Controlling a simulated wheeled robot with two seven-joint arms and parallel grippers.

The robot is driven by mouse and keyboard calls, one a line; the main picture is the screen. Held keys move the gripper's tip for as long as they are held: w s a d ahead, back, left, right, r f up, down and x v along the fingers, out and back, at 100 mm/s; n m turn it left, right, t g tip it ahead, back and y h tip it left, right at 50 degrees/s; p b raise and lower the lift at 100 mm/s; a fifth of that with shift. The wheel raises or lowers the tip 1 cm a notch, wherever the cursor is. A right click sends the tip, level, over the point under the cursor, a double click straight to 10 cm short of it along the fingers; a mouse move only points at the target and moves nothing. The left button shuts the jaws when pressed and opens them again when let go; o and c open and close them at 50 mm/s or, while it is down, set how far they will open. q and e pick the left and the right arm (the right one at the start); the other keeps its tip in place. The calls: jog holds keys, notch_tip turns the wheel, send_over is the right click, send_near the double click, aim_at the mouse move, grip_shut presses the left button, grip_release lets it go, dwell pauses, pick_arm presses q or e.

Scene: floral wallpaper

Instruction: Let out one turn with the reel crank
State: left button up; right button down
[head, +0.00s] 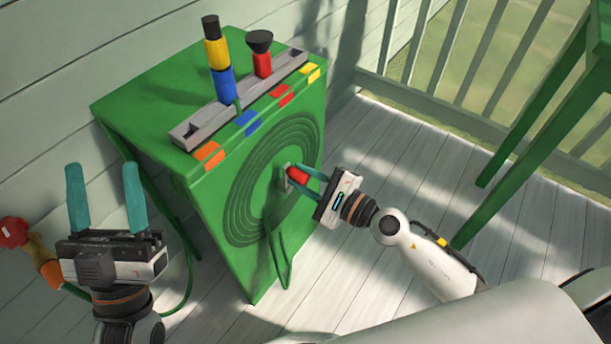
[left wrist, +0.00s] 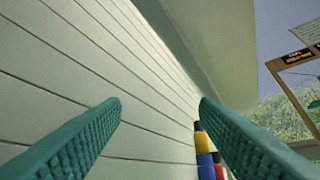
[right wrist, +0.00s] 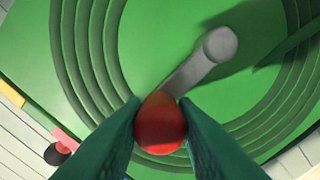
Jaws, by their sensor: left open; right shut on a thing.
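The hose reel (head: 245,190) is a set of dark green rings on the front of a green cabinet (head: 160,90). Its grey crank arm (right wrist: 195,70) runs from a round hub to a red knob (right wrist: 160,128), down and to the left in the right wrist view. My right gripper (head: 299,177) is shut on the red knob, with one teal finger on each side. The crank is mostly hidden in the head view. My left gripper (head: 103,168) is open and empty, pointing up left of the cabinet.
A grey rack (head: 195,128) on the cabinet holds a blue, yellow and black piece (head: 217,55) and a red piece (head: 262,62). A green hose (head: 280,255) hangs below the reel. A red-tipped nozzle (head: 15,232) is beside my left gripper. White siding and a railing bound the deck.

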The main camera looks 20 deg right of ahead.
jog(key=c, duration=1.1)
grip_release()
jog(key=shift+c, duration=0.2)
jog(key=shift+s, duration=0.1)
